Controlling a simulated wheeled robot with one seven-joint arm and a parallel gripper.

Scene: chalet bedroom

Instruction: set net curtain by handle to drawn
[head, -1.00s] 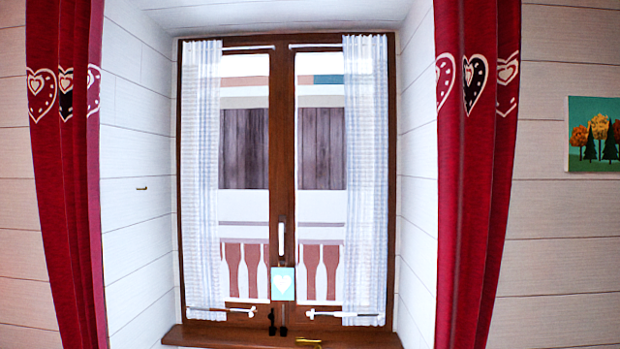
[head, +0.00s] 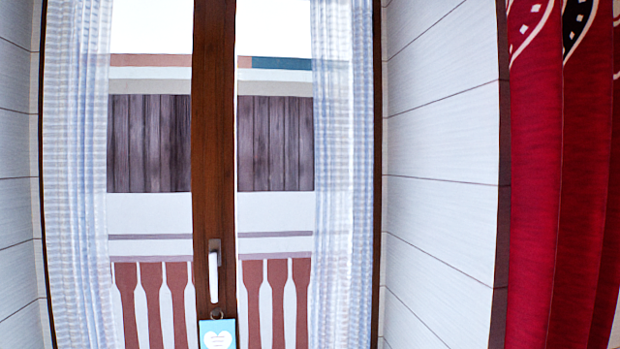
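Two white net curtains hang inside the brown window frame in the head view. The left net curtain (head: 75,180) is gathered at the left side of its pane. The right net curtain (head: 340,180) is gathered at the right side of its pane. The glass between them is uncovered on both sides of the middle post (head: 213,130). The lower ends of both curtains and any curtain handles are out of view now. My gripper is not in view.
A white window handle (head: 213,275) sits on the middle post, with a teal heart tag (head: 217,334) hanging below it. White panelled recess walls (head: 440,160) flank the window. A red heart-patterned curtain (head: 555,200) hangs at the right.

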